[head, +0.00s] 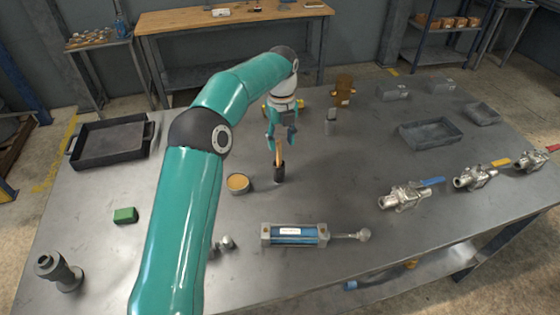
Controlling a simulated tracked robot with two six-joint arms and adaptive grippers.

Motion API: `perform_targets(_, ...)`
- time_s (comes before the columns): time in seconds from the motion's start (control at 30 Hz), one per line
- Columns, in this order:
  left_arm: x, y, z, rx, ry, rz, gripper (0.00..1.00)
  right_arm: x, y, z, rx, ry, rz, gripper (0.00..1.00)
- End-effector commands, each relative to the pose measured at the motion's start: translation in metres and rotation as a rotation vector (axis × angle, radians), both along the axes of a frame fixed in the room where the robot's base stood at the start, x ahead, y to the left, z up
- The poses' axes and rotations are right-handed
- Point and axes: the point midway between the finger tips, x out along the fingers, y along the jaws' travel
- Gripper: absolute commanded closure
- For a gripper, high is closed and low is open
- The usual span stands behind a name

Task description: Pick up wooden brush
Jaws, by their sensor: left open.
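The wooden brush (278,155) stands upright near the middle of the metal table, with its light wooden handle on top and a dark lower part at the tabletop. I cannot tell if the dark part is bristles or a small holder. My left gripper (281,142) points down over the brush with its fingers open, near the top of the handle. The upper end of the handle is partly hidden by the fingers, and I cannot tell if they touch it. My right gripper is not in view.
A round tin (237,183) stands just left of the brush. A blue cylinder (294,234) lies in front. Valves (404,197) and a grey tray (430,133) are on the right. A green block (125,215) and a black tray (112,142) are on the left.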

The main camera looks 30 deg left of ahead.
Motion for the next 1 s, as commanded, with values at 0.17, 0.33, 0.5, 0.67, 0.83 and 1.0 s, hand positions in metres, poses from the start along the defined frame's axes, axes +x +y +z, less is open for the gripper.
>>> perform_targets(0.17,-0.003,0.005,-0.019,0.0,0.005,0.001,0.53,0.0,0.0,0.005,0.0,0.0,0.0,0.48)
perform_targets(0.33,-0.003,0.006,-0.042,-0.001,0.003,0.0,0.53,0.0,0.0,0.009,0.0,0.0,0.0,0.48)
perform_targets(0.5,-0.003,0.006,-0.051,0.0,0.0,0.001,0.53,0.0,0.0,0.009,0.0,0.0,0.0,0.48)
perform_targets(0.67,-0.003,0.007,-0.051,0.0,0.0,0.001,0.53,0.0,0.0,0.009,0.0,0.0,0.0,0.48)
perform_targets(0.83,-0.003,0.006,-0.05,0.0,0.0,0.001,0.82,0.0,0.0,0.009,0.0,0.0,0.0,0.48)
perform_targets(1.0,-0.003,0.006,-0.05,0.0,0.0,0.001,1.0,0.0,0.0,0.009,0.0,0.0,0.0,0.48)
